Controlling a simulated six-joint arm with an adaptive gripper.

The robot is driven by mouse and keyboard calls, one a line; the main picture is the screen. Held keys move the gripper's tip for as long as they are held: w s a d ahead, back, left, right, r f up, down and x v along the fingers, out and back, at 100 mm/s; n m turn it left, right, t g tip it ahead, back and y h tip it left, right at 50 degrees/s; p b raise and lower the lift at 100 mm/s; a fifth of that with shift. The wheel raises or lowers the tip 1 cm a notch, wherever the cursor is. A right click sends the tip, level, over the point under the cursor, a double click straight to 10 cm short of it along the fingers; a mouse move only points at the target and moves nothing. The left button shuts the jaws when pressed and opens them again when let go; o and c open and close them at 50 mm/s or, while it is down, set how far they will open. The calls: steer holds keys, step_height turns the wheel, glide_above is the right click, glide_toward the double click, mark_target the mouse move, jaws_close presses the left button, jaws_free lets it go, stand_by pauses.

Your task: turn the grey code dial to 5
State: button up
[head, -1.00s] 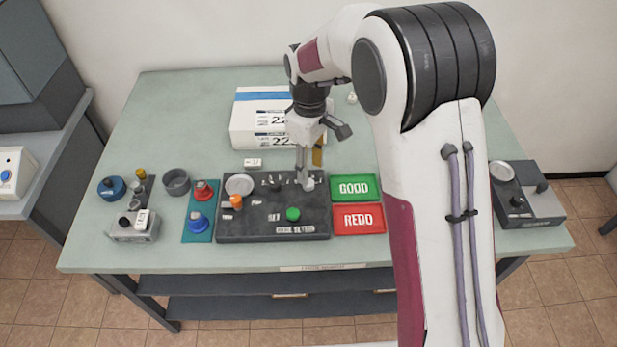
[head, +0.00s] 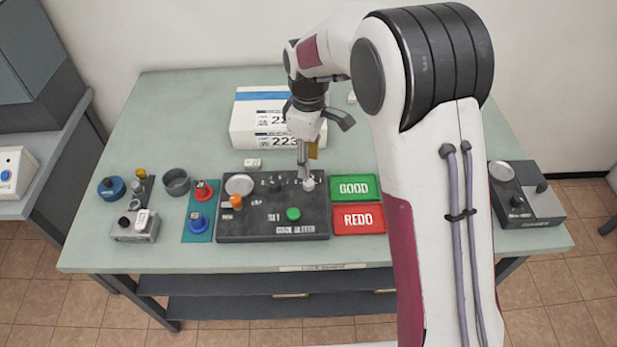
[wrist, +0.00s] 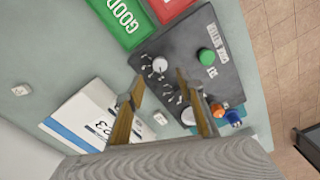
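The panel also carries an orange knob (head: 236,201), a green button (head: 293,214) and a round grey dish (head: 239,184). Green GOOD (head: 353,188) and red REDO (head: 359,219) trays lie to the right. A white box (head: 262,140) stands behind.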

mark_target(308, 182)
steer(key=shift+f, duration=3.6)
jaws_close()
